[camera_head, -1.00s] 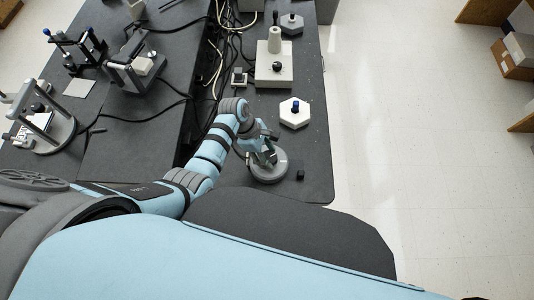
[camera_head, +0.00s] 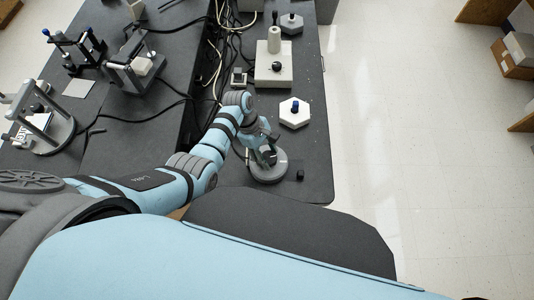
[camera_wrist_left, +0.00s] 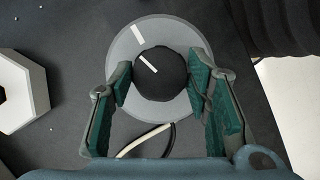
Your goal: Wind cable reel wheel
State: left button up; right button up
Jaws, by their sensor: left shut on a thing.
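The cable reel wheel shows in the left wrist view as a grey disc (camera_wrist_left: 184,31) with a dark round knob (camera_wrist_left: 162,75) at its middle. The disc and the knob each carry a white line; the two lines are not in one straight line. In the head view the round grey base (camera_head: 268,176) sits near the bench's front right corner, partly hidden by my gripper. My left gripper (camera_head: 266,154) is over it. In the wrist view its green-padded fingers (camera_wrist_left: 163,88) are shut on the knob from both sides. My right gripper is not in view.
A small black block (camera_head: 300,174) lies just right of the base. A white hexagonal piece with a blue knob (camera_head: 294,112) and a beige box with a post (camera_head: 274,74) stand farther back. Cables (camera_head: 213,70) run along the bench's middle. The bench edge is close on the right.

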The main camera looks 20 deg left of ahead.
pick_arm(q)
jog(key=m, duration=0.1)
jog(key=m+g, duration=0.1)
jog(key=m, duration=0.1)
jog(key=m+b, duration=0.1)
jog(key=shift+d+f+m+g+y, duration=0.1)
jog(key=shift+f+m+g+y, duration=0.15)
jog(key=shift+m+g+y, duration=0.05)
jog(key=m+y+b, duration=0.1)
jog(key=m, duration=0.2)
jog(key=m+g+y+b, duration=0.1)
jog(key=m+b, duration=0.1)
jog(key=m, duration=0.1)
jog(key=shift+w+d+g, duration=0.1)
jog(key=shift+g, duration=0.2)
jog(key=m, duration=0.2)
jog(key=m+y+b, duration=0.1)
jog(key=m, duration=0.1)
jog(key=shift+d+r+y, duration=0.1)
jog(key=shift+d+y, duration=0.05)
jog(key=shift+y, duration=0.15)
jog(key=shift+m+y+b, duration=0.35)
jog(key=shift+m+y, duration=0.35)
jog(key=shift+m, duration=1.3)
jog(key=shift+w+r, duration=0.1)
jog(key=o, duration=1.2)
jog(key=shift+c, duration=0.2)
